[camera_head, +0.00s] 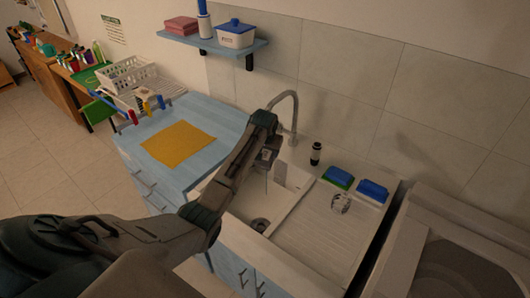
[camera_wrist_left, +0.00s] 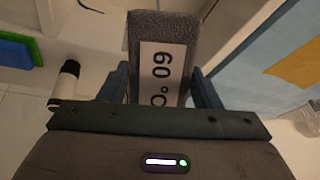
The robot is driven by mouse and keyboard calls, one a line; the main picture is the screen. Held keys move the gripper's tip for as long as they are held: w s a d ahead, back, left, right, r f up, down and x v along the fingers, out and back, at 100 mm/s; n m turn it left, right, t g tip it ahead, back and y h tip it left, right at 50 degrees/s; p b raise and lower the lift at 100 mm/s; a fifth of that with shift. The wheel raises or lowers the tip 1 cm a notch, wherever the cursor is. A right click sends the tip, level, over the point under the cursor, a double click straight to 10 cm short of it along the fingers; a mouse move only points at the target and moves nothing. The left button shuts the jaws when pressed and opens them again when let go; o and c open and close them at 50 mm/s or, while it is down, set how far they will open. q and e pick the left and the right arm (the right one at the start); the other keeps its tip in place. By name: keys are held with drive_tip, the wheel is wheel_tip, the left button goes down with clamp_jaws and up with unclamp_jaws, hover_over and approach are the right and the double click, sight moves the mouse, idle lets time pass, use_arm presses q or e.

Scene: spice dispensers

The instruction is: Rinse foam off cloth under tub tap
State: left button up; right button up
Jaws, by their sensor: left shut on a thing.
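My left gripper (camera_head: 266,152) hangs over the sink tub (camera_head: 291,176), in front of the curved grey tap (camera_head: 293,105). I cannot tell whether water runs from the tap. A flat yellow cloth (camera_head: 178,147) lies on the blue counter left of the tub. My right gripper is not in view.
The drainboard's front (camera_head: 322,240) is clear. A wall shelf (camera_head: 213,44) holds containers. A white dish rack (camera_head: 127,75) stands at the left.

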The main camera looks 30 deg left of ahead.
use_arm(q)
drive_tip(key=shift+d, duration=0.2)
drive_tip(key=s+d, duration=0.1)
drive_tip(key=s, duration=0.6)
drive_tip(key=shift+s+d, duration=0.2)
drive_tip(key=shift+s, duration=0.2)
idle(0.5)
idle(0.9)
drive_tip(key=s+r, duration=0.4)
drive_tip(key=s, duration=0.1)
drive_tip(key=shift+d, duration=0.45)
